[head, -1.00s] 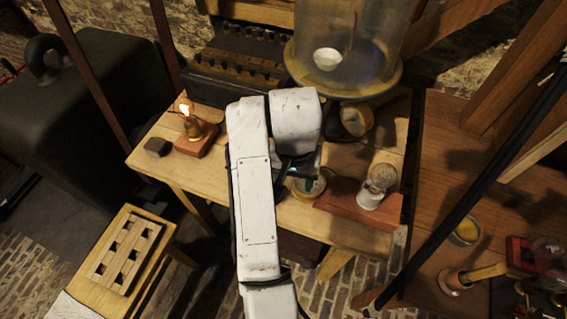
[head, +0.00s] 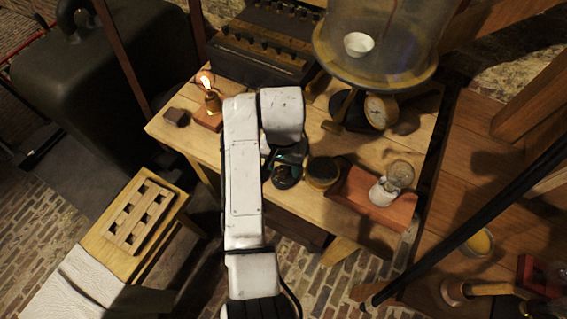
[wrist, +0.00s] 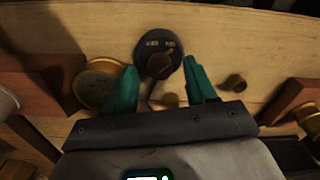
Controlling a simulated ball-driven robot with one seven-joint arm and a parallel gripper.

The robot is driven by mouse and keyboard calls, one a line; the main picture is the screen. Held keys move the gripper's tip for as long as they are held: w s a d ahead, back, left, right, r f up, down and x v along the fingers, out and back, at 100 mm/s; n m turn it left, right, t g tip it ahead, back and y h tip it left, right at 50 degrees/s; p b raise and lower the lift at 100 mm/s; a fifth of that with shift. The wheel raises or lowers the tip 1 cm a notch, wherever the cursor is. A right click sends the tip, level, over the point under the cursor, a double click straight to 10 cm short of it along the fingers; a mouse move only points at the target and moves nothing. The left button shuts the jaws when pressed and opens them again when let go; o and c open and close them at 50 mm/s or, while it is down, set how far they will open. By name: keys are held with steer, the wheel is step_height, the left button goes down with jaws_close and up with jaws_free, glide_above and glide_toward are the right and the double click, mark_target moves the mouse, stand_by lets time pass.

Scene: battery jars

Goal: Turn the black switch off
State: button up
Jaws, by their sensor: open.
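The black switch (head: 284,177) is a round black base with a dark knob, on the wooden table near its front edge. In the wrist view the switch (wrist: 150,46) is at upper centre, with small markings on its face; its knob (wrist: 160,66) shows between my fingertips. My gripper (wrist: 159,64) is open, its teal fingers on either side of the knob; contact cannot be told. In the head view my gripper (head: 286,155) is partly hidden by my white arm and overlaps the switch's far side. The lamp bulb (head: 206,82) at the table's left glows.
A round brass-rimmed piece (head: 323,172) stands close right of the switch, then a reddish wooden block (head: 350,205) with a white jar (head: 383,193). A glass dome (head: 378,45), a dial gauge (head: 380,111) and a dark battery rack (head: 262,50) stand behind. A small dark block lies far left.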

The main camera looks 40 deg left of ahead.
steer(key=shift+f, duration=0.3)
steer(key=shift+c, duration=0.4)
jaws_close()
